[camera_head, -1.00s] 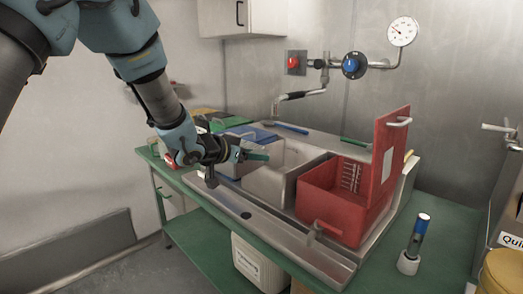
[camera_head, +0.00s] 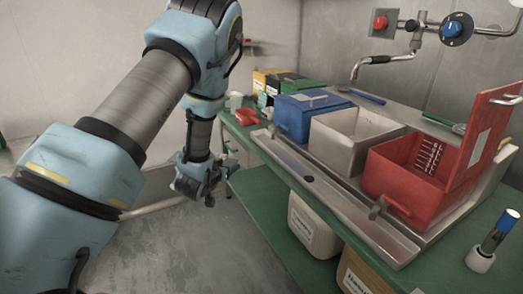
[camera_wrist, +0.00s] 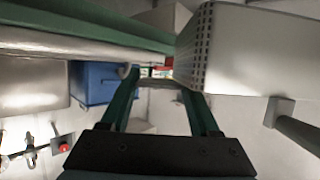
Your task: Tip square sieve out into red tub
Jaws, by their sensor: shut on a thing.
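The red tub (camera_head: 398,186) stands on the counter at the right in the head view, with its red lid (camera_head: 487,125) raised. My gripper (camera_head: 201,187) is low in front of the counter, well left of the tub. In the wrist view its green fingers (camera_wrist: 160,84) converge around a greyish bar. A pale box with rows of small holes (camera_wrist: 245,48), apparently the square sieve, fills the upper right, beside the fingers. The join between bar and box is unclear. I cannot make out the sieve in the head view, nor its contents.
A cream bin (camera_head: 345,135) and a blue bin (camera_head: 300,115) stand left of the tub. A blue-topped tube (camera_head: 492,236) stands at the right. The floor (camera_head: 215,255) at the left is clear.

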